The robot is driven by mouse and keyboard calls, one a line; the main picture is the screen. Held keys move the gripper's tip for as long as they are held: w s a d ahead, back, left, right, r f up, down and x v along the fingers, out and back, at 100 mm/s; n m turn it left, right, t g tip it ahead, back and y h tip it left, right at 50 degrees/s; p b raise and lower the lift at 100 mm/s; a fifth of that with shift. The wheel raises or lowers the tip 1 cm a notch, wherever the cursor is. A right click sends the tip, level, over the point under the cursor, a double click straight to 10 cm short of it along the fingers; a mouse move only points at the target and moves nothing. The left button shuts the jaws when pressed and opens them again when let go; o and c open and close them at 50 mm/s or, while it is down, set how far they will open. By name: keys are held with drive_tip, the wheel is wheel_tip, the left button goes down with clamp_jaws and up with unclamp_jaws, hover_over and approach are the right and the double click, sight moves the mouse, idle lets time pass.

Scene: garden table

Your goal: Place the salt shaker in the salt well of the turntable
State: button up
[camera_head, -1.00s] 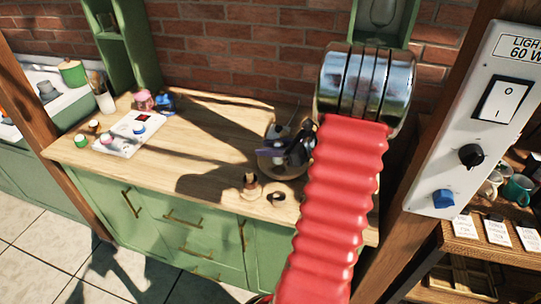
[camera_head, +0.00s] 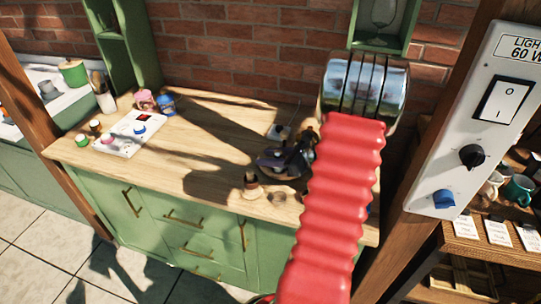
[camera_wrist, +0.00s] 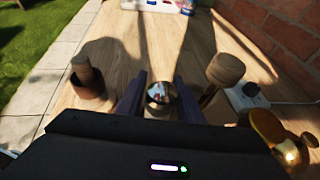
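In the wrist view, a small shaker with a shiny metal dome top (camera_wrist: 160,95), apparently the salt shaker, stands between the two fingers of my gripper (camera_wrist: 160,103). The fingers look pressed on both its sides; its lower part is hidden. In the head view my dark gripper (camera_head: 290,158) is low over the table's right part, and the shaker cannot be made out there. The turntable is mostly hidden by my gripper and arm, and I cannot make out its salt well. A wooden-topped piece in a dark ring (camera_wrist: 86,80) stands left of my fingers; it also shows in the head view (camera_head: 252,186).
A wooden cylinder (camera_wrist: 225,70) stands close right of my fingers. A gold rounded object (camera_wrist: 266,126) and a white box with a cord (camera_wrist: 245,96) are further right. A white panel with buttons (camera_head: 130,133) is at the table's left. The tabletop (camera_head: 205,145) between is clear.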

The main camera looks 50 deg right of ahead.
drive_tip(key=shift+r, duration=0.1)
drive_tip(key=shift+s, duration=0.15)
drive_tip(key=v, duration=1.1)
drive_tip(key=shift+s+d+r, duration=0.15)
drive_tip(key=shift+s+r, duration=0.05)
drive_tip(key=shift+s, duration=0.15)
drive_tip(key=shift+s, duration=0.1)
idle(0.4)
